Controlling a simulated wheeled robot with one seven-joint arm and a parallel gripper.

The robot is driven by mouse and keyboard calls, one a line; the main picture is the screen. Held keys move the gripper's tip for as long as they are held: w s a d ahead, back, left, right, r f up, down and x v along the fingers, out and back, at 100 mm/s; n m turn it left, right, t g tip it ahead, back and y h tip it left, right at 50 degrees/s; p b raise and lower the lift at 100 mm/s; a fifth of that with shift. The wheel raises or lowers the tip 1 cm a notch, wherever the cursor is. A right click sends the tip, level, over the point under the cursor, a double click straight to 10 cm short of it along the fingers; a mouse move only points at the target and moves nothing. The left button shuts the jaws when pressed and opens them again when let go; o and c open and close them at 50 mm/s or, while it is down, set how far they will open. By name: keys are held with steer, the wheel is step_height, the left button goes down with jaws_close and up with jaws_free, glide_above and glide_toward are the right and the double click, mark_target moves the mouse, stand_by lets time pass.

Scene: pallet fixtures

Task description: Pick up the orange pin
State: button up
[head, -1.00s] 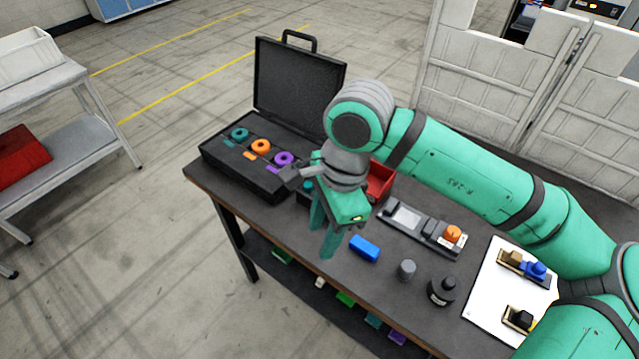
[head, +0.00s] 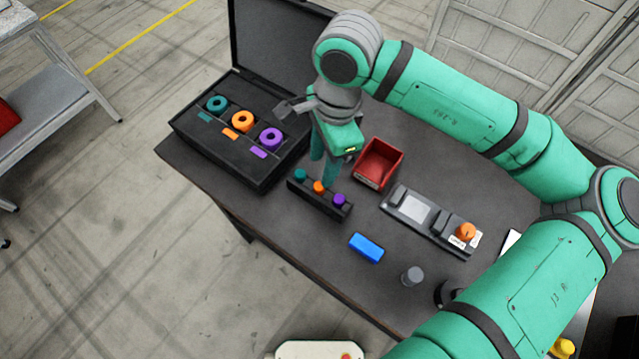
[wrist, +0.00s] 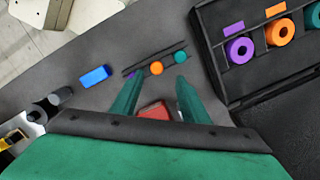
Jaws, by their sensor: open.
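The orange pin (head: 319,186) stands in a small black rack (head: 331,207), between a teal pin (head: 300,175) and a purple pin (head: 339,199). My gripper (head: 323,170) points down just behind the rack in the head view, with its fingers apart and nothing between them. In the wrist view the orange pin (wrist: 156,68) shows in the gap between the two finger tips (wrist: 157,80), a little beyond them. The purple pin (wrist: 134,74) is partly hidden by the left finger there.
An open black case (head: 240,180) with teal, orange and purple rings lies left of the rack. A red bin (head: 379,163) is to its right. A blue block (head: 366,248), a grey cylinder (head: 412,275) and a fixture with an orange knob (head: 466,231) are further right.

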mark_target(319, 186)
steer(key=shift+f, duration=0.45)
steer(key=shift+s+a+f, duration=0.15)
steer(key=shift+a+f, duration=0.15)
steer(key=shift+f, duration=0.2)
steer(key=f, duration=0.3)
steer(key=shift+s+d+f, duration=0.2)
steer(key=shift+s, duration=0.1)
steer(key=shift+a+f, duration=0.1)
steer(key=shift+f, duration=0.4)
steer(key=shift+a, duration=0.1)
jaws_close()
